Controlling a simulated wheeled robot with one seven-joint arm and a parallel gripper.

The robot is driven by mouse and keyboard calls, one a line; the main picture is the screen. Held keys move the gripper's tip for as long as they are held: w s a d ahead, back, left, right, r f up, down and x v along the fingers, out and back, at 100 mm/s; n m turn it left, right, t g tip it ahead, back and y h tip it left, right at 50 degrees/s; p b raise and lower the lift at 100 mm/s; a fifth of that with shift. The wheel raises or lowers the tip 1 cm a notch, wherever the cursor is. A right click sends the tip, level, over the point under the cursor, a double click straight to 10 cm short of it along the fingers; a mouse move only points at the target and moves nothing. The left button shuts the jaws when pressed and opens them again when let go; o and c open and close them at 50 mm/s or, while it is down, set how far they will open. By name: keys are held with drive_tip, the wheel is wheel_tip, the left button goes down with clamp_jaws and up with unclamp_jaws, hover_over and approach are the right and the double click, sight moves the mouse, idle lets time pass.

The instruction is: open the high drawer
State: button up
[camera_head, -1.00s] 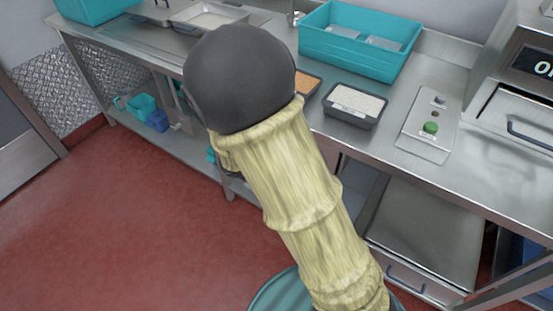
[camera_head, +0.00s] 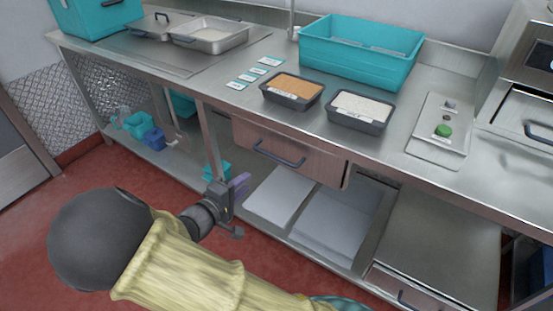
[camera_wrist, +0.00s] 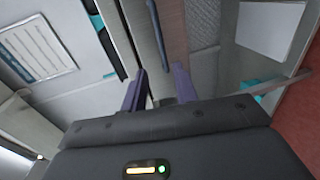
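The high drawer (camera_head: 290,154) has a brown wooden front with a dark bar handle (camera_head: 278,154) and sits under the worktop. It looks closed. My gripper (camera_head: 238,198) is in front of and below the drawer's left end, apart from the handle. In the wrist view, my gripper's two purple fingers (camera_wrist: 160,72) are spread with nothing held between them. The brown drawer front (camera_wrist: 172,30) and its dark handle (camera_wrist: 157,35) show beyond the fingertips there.
A second, lower drawer (camera_head: 415,292) is at the lower right. A table leg (camera_head: 209,140) stands left of my gripper. The worktop holds two ingredient trays (camera_head: 291,90) (camera_head: 360,108), a teal bin (camera_head: 360,55) and a green button panel (camera_head: 441,130). Red floor (camera_head: 60,215) is clear at left.

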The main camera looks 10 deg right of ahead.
sight(276, 158)
drive_tip(key=b+x, duration=0.1)
drive_tip(key=x, duration=1.6)
drive_tip(key=shift+d+b, duration=0.15)
drive_tip(key=shift+b, duration=0.25)
clamp_jaws()
